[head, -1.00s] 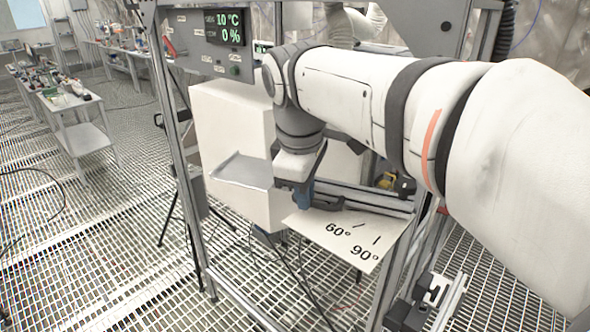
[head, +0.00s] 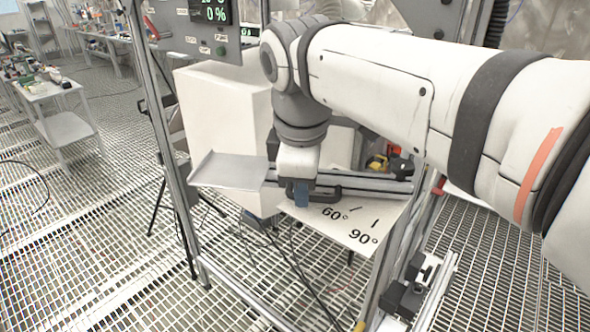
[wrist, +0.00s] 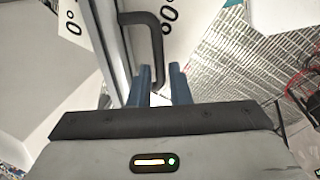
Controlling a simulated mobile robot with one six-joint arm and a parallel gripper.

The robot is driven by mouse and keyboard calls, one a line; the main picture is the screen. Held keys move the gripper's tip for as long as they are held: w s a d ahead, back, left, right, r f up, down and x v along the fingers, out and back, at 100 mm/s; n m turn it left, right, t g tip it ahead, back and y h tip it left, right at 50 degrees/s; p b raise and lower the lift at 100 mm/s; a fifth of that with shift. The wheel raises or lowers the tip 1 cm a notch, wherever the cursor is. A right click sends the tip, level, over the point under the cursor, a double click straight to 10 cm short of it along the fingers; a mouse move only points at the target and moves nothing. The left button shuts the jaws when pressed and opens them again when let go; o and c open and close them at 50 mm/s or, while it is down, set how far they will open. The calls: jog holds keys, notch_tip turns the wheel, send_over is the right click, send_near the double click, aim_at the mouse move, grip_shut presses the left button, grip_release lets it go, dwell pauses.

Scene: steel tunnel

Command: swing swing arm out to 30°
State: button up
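The swing arm (head: 364,184) is a metal rail with a flat grey tray (head: 229,171) at its left end, in front of a white box. Its black bent handle (head: 329,191) hangs along the rail; in the wrist view the handle (wrist: 155,45) runs down to my fingertips. My gripper (head: 299,192) points down at the handle. The white angle card (head: 345,232) lies below the rail, showing 60° and 90°. No 30° mark is readable.
The white box (head: 225,125) stands close behind the tray. A metal frame post (head: 168,150) rises at left, with a display panel (head: 200,30) above. A cable crosses the grating floor below. Side tables (head: 65,127) stand far left, with open floor between.

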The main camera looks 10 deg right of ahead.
jog(key=o, duration=0.3)
notch_tip(320, 180, up, 8)
jog(key=s, duration=0.1)
jog(key=shift+s+a+f, duration=0.2)
jog(key=shift+s, duration=0.05)
dwell(0.4)
